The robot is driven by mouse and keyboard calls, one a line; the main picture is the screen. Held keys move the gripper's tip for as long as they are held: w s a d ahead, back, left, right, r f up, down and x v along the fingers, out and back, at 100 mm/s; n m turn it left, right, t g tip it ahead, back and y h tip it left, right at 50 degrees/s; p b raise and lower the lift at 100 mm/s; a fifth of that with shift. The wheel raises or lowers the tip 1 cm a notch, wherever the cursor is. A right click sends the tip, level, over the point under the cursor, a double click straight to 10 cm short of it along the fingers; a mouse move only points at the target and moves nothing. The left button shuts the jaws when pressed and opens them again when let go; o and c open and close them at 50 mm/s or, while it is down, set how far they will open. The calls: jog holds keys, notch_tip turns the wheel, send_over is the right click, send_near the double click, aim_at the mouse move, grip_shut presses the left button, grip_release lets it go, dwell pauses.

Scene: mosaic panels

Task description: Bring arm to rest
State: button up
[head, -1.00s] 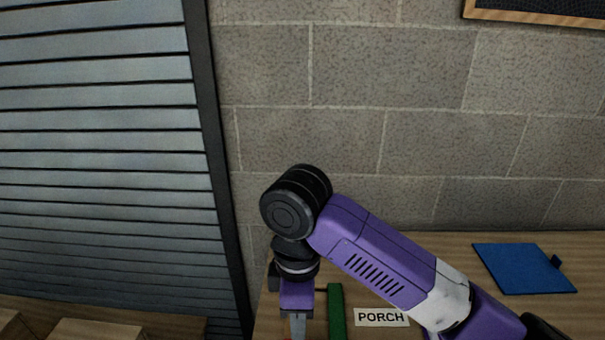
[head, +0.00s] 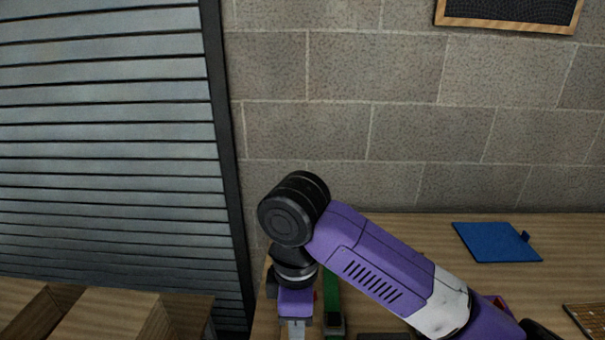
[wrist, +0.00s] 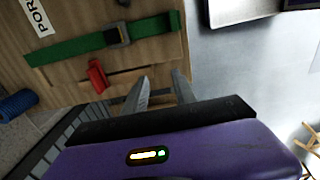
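My purple arm (head: 370,260) reaches across the head view from the lower right to a black wrist joint, then bends down. In that view my gripper (head: 296,328) points down at the table's left end, and its tips are cut off by the frame. In the wrist view my gripper (wrist: 160,76) has its two grey fingers apart with nothing between them. They are near the edge of the wooden table (wrist: 70,22), close to a small red object (wrist: 97,76).
A green strap with a dark buckle (wrist: 75,44) lies on the table beside a PORCH label (wrist: 38,16). A blue panel (head: 497,242) lies at the right. Wooden boxes (head: 110,315) stand lower left, before a slatted shutter (head: 110,150). A grey floor (wrist: 235,60) lies beyond the table edge.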

jog(key=w+a+r+m+t+y+b, duration=0.1)
jog(key=w+a+r+m+t+y, duration=0.2)
jog(key=a+r+t+y, duration=0.4)
jog(key=w+a+r+m+t+y, duration=0.25)
jog(key=a+r+y, duration=0.2)
jog(key=a, duration=0.35)
jog(key=s+d+f+m+t+h+b, duration=0.1)
jog(key=s+d+f+m+t+h, duration=0.3)
jog(key=d, duration=0.4)
jog(key=s+d+f+m+t+h+b, duration=0.1)
jog(key=s+d+f+m+t, duration=0.15)
jog(key=s+d+m, duration=0.35)
jog(key=s+d+f+m+t+h+b, duration=0.1)
jog(key=d+f+m+t+h, duration=0.2)
jog(key=d, duration=0.6)
jog(key=s+d+f+g+h+b, duration=0.1)
jog(key=s+d+f, duration=0.3)
jog(key=s, duration=0.5)
jog(key=s+d+f+g+h, duration=0.1)
jog(key=s+d+f, duration=0.3)
jog(key=s, duration=0.5)
jog(key=s+d+f+g+h+b, duration=0.1)
jog(key=s+d+f, duration=0.4)
jog(key=s, duration=0.5)
jog(key=shift+n+g+b, duration=0.3)
jog(key=shift+n+g, duration=0.05)
jog(key=shift+g, duration=0.25)
